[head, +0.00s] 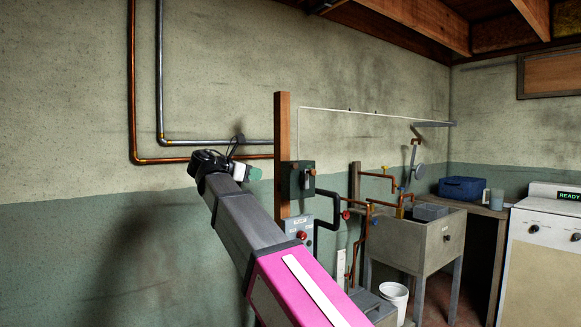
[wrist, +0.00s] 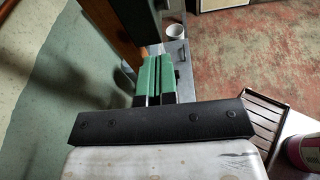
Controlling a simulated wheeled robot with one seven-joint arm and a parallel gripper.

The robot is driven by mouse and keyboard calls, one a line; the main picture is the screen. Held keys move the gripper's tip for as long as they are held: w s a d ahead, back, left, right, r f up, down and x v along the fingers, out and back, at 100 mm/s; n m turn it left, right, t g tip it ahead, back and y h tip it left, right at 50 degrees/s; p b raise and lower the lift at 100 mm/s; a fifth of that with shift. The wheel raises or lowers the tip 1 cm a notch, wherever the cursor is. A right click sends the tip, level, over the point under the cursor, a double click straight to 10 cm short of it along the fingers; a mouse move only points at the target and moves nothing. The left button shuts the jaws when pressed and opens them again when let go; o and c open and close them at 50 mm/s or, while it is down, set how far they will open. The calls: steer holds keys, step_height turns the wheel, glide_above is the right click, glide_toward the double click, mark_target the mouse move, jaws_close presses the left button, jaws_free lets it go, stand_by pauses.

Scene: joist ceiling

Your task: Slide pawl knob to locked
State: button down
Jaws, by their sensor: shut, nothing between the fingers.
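My gripper (head: 253,173) is raised at the wall, its green fingertips just left of a wooden post. In the wrist view its green fingers (wrist: 156,76) are together with nothing between them. A dark housing also shows beyond the fingers in the wrist view (wrist: 128,22). I cannot tell which part is the pawl knob or whether it is locked. Contact between fingers and box cannot be judged.
Below the box is a grey panel (head: 296,224) with a red knob (head: 302,235). The wooden post (head: 282,130) and copper pipe (head: 131,80) are close by. A utility sink (head: 425,245), white bucket (head: 394,293) and appliance (head: 540,260) stand right.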

glide_toward(293, 164)
steer(key=shift+n+h, duration=0.3)
steer(key=shift+n, duration=0.1)
steer(key=x, duration=0.5)
steer(key=f+x, duration=0.1)
steer(key=x, duration=0.1)
steer(key=shift+w, duration=0.2)
steer(key=shift+r+x, duration=0.15)
steer(key=shift+x, duration=0.75)
steer(key=shift+r+x, duration=0.15)
steer(key=shift+x, duration=0.7)
